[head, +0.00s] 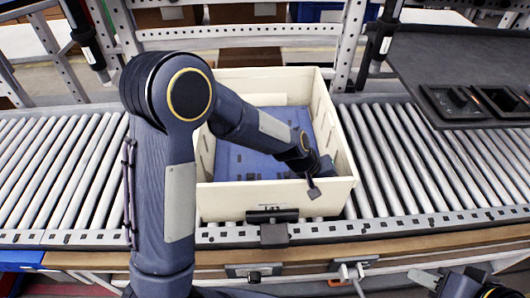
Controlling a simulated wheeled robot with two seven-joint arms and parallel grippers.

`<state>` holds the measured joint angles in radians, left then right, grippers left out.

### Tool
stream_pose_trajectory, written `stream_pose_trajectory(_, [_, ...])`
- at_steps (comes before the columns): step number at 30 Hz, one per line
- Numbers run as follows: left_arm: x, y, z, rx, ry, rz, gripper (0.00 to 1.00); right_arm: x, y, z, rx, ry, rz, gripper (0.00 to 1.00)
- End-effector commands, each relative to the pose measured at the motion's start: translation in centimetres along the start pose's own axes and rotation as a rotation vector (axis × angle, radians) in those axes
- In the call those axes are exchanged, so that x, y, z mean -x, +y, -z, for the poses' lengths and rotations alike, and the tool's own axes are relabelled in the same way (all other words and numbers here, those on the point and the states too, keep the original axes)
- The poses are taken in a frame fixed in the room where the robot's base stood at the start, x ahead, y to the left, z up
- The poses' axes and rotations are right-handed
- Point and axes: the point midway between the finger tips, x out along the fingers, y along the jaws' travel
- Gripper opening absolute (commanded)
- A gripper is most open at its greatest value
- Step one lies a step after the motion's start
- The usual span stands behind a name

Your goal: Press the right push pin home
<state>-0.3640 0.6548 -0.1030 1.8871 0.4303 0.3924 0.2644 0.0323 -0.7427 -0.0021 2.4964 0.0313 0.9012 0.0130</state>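I cannot clearly make out the right push pin. Small pale fittings (350,271) sit at the right on the front of the conveyor frame, too small to tell as pins. My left arm comes in from the left and bends over the cream tote (328,200). My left gripper (316,187) is at the tote's front right inside corner, seen from the side; whether it holds anything is unclear. My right gripper (432,279) is low at the bottom right edge, partly cut off, apart from the pale fittings. Its finger gap is not clear.
The tote stands on a roller conveyor (400,165) and has a blue surface inside (240,165). A dark clip (272,215) is on its front wall. A dark tray with compartments (470,102) is at the right. A grey metal frame (250,31) stands behind. The rollers right of the tote are clear.

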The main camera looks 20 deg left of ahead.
Motion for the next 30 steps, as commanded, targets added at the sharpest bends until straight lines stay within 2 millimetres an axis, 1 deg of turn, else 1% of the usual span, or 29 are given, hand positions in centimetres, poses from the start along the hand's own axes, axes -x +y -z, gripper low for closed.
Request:
stream_pose_trajectory(19, [-1.0,-0.7,-0.1,0.0,-0.003,0.003,0.0,-0.8,0.4,-0.4,0.0,0.0,0.0,0.36])
stream_pose_trajectory(30, [-1.0,-0.9,-0.2,0.0,-0.006,0.009,0.0,-0.7,0.3,-0.3,0.0,0.0,0.0,0.36])
